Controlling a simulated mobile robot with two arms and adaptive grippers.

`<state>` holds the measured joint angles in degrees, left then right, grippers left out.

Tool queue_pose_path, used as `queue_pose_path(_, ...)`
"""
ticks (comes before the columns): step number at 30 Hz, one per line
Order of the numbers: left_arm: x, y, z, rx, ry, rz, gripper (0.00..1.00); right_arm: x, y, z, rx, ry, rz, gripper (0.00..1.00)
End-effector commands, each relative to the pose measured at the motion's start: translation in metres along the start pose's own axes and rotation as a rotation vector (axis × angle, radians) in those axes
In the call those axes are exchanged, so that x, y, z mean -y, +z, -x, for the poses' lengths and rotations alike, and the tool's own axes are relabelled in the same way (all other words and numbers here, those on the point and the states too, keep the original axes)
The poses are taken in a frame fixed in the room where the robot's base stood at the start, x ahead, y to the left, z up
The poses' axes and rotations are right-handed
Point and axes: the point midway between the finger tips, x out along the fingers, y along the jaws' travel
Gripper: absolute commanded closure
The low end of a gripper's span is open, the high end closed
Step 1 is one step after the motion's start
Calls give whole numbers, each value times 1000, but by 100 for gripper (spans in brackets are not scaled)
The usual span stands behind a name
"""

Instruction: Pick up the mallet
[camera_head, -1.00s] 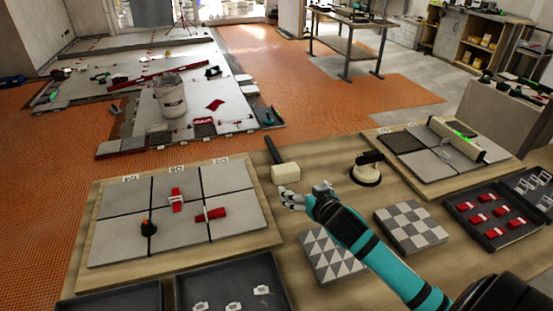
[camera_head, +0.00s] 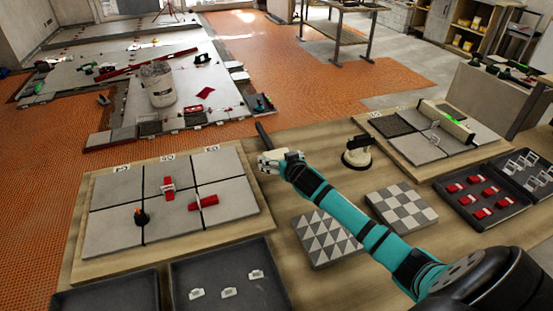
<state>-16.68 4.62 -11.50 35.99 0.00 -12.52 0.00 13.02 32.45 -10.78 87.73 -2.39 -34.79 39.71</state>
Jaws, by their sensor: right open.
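The mallet (camera_head: 263,132) lies on the wooden table near its far edge. Its dark handle points away towards the back. Its pale head is mostly hidden behind my right gripper (camera_head: 266,163). The right gripper comes in from the lower right on a teal arm and is open over or right beside the head. I cannot tell whether the fingers touch it. My left gripper is not in view.
A tile board (camera_head: 222,211) with red clips lies to the left. A suction cup (camera_head: 357,156) stands right of the gripper. Patterned tiles (camera_head: 400,208) lie nearer, beside the arm. Dark trays (camera_head: 108,296) line the front; another (camera_head: 459,206) holds red wedges at right.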

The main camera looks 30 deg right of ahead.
Motion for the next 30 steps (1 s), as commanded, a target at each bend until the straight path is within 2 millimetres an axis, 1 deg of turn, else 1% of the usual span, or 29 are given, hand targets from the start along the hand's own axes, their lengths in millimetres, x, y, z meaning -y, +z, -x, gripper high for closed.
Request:
queue_pose_path(1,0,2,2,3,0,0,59,-2,-3,-8,0,3,0,0)
queue_pose_path(3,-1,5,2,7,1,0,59,-4,-4,-19,0,3,0,0)
queue_pose_path(7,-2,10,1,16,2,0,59,-3,-2,-34,0,2,0,0)
queue_pose_path(10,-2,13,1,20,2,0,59,-3,-3,-39,-1,1,0,0)
queue_pose_path(16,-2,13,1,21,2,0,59,-2,-2,-39,-1,0,0,0)
queue_pose_path(17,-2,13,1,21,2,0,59,-2,-2,-39,-1,0,0,1)
queue_pose_path(30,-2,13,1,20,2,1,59,-3,-2,-39,0,1,0,59)
